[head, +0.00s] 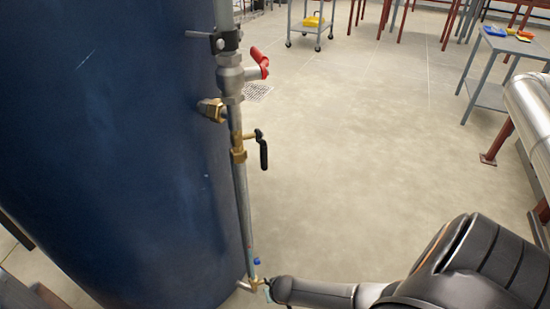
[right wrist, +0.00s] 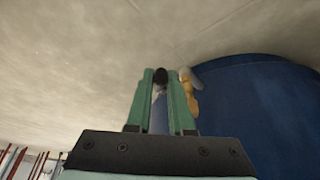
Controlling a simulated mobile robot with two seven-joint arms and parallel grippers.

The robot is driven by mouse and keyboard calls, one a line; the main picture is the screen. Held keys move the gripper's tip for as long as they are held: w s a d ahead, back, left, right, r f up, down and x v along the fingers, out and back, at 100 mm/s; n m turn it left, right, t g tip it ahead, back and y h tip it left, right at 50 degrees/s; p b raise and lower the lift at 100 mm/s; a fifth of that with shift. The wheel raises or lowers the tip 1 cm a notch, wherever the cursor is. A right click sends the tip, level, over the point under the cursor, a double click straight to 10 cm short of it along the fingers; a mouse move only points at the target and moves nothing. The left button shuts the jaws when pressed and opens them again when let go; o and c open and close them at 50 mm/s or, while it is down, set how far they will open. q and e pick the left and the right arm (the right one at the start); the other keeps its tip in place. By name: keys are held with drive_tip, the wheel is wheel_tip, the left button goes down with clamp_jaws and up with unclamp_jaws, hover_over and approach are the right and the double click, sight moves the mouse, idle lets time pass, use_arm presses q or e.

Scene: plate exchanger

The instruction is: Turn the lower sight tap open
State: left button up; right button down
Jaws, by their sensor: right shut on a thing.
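The lower sight tap (head: 254,282) is a small brass fitting at the foot of the upright sight pipe (head: 242,210), with a blue piece (head: 257,262) just above it. My right gripper (head: 268,290) comes in from the right and is at this tap; my own wrist hides most of it in the head view. In the right wrist view, the teal fingers of my right gripper (right wrist: 162,100) are shut on the tap's black lever (right wrist: 160,76). The brass tap body (right wrist: 188,95) shows just right of the fingers. My left gripper is not in view.
A large blue tank (head: 120,150) stands left of the pipe. Above are a brass tap with a black lever (head: 263,153) hanging down and a valve with a red handle (head: 260,63). A silver cylinder (head: 530,110) is at the right edge. The middle floor (head: 370,150) is clear.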

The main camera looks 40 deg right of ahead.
drive_tip(key=shift+w+d+r+g+p, duration=0.1)
drive_tip(key=shift+w+r+g+p, duration=0.1)
drive_tip(key=shift+r+g+p, duration=0.3)
drive_tip(key=shift+w+d+r+g+p, duration=0.1)
drive_tip(key=shift+w+r+p, duration=0.05)
drive_tip(key=shift+p, duration=0.55)
drive_tip(key=shift+w+d+r+g+y, duration=0.15)
drive_tip(key=shift+w+g+y, duration=0.25)
drive_tip(key=shift+g, duration=0.2)
drive_tip(key=shift+w+r+g+y, duration=0.2)
drive_tip(key=shift+g+y, duration=0.2)
drive_tip(key=shift+g, duration=0.3)
drive_tip(key=c, duration=0.8)
unclamp_jaws()
